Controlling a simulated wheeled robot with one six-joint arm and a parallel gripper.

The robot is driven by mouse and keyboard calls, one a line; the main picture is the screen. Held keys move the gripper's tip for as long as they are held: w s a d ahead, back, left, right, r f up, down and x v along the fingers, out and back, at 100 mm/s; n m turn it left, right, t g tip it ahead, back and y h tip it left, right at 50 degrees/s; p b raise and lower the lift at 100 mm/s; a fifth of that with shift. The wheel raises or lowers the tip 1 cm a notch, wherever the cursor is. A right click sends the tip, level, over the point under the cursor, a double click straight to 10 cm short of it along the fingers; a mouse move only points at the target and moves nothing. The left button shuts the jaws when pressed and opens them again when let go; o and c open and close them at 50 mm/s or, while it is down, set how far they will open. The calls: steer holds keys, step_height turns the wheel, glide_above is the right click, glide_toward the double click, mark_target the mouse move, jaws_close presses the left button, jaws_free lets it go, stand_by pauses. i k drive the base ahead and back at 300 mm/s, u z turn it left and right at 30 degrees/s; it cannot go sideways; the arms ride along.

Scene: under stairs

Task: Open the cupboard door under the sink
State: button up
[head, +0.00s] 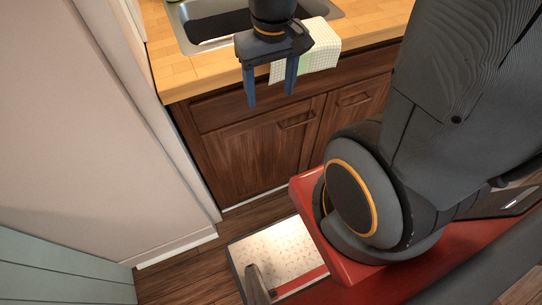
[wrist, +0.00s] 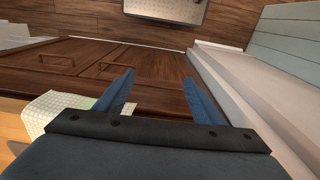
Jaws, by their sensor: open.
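The dark wooden cupboard under the sink has a left door (head: 245,150) and a right door (head: 352,112), both closed. The left door's handle (head: 297,121) is near its upper right corner, and the right door has its own handle (head: 352,100). My gripper (head: 270,98) points down in front of the cupboard's upper part, with its two blue fingers apart and nothing between them. It is up and to the left of the left door's handle.
A steel sink (head: 205,35) is set in the wooden worktop (head: 185,70). A checked towel (head: 318,55) hangs over the worktop edge beside my gripper. A pale wall (head: 80,130) closes off the left side. Wooden floor (head: 185,275) shows in front of the cupboard.

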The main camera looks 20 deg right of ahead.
mark_target(250, 157)
steer(key=u, duration=0.7)
steer(key=k, duration=1.1)
steer(key=z, duration=1.2)
steer(key=i, duration=0.5)
steer(key=z, duration=0.05)
